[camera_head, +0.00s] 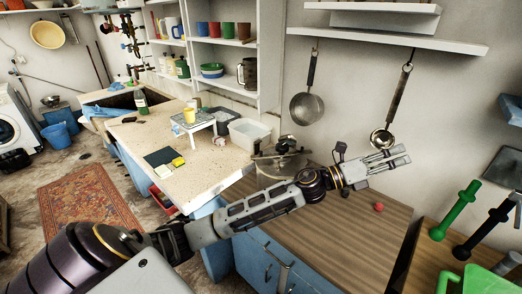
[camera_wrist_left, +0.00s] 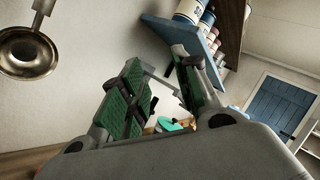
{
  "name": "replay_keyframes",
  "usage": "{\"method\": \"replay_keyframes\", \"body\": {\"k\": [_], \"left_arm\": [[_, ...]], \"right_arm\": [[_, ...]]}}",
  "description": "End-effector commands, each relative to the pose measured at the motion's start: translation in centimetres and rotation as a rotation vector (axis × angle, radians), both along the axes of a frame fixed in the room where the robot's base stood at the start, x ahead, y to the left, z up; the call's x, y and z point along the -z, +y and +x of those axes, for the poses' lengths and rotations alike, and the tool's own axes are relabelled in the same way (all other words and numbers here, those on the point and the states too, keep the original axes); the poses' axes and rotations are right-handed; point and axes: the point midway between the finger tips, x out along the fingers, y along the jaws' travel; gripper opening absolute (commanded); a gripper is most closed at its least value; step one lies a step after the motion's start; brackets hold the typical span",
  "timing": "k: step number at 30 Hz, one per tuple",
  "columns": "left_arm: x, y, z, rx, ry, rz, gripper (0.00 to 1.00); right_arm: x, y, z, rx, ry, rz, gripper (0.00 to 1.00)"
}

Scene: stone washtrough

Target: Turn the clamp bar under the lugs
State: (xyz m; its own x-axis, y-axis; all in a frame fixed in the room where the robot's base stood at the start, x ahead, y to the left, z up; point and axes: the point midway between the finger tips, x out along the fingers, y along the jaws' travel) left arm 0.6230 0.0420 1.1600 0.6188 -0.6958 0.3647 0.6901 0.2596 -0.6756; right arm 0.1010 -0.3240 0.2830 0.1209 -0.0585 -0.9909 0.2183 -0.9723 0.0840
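A metal pot-like vessel (camera_head: 281,165) with dark fittings on top stands at the back left of the brown wooden counter. It may carry the clamp bar and lugs, but my forearm partly covers it and they are too small to make out. My left gripper (camera_head: 404,156) is right of the vessel, above the counter and near the back wall, pointing right and away from it. In the left wrist view its green-padded fingers (camera_wrist_left: 160,78) stand apart with nothing visible held between them. My right gripper is in no view.
A small red ball (camera_head: 379,207) lies on the wooden counter (camera_head: 335,235), which is otherwise largely clear. A pan (camera_head: 307,107) and a ladle (camera_head: 382,138) hang on the wall. Green and black handled items (camera_head: 456,212) stand at the right. A white tub (camera_head: 249,132) is left of the vessel.

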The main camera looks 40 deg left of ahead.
Motion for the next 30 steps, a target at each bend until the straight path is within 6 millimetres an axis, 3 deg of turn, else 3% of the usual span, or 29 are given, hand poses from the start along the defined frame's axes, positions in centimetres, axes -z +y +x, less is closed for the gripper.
{"method": "replay_keyframes", "body": {"k": [9, 16, 23, 30], "left_arm": [[0.2, -2.4, -0.9, 0.149, -0.304, 0.383, 0.31], [2.0, -2.0, -1.0, 0.257, -0.491, 0.668, 0.31], [4.2, 0.4, -0.4, 0.372, -0.641, 0.953, 0.31], [6.2, 5.3, 0.7, 0.503, -0.749, 1.245, 0.31]], "right_arm": [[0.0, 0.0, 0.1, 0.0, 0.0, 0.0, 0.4], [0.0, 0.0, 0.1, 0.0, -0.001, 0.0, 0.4], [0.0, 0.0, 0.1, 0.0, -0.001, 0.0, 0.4], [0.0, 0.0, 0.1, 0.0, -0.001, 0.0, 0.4]]}}
